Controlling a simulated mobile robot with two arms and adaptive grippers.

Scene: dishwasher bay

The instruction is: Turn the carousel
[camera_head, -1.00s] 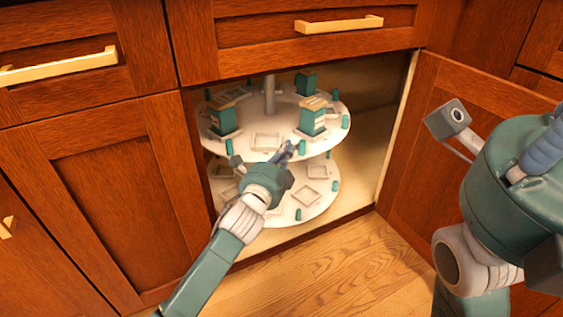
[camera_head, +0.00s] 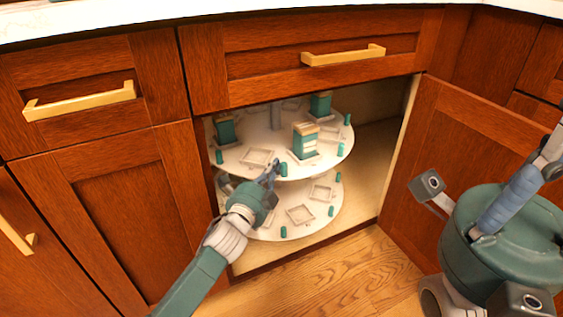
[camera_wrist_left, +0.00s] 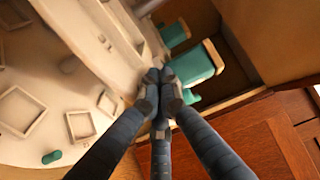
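A white two-tier carousel stands in the open cabinet, with an upper shelf (camera_head: 237,161) and a lower shelf (camera_head: 270,232). Teal pegs line the rims. My right gripper's fingertips (camera_head: 550,154) are not clear.
The cabinet door (camera_head: 450,150) is open at right, behind my right arm. A side panel closes off the left of the opening. Drawers with gold handles (camera_head: 342,55) are above. The wooden floor (camera_head: 335,275) in front is bare.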

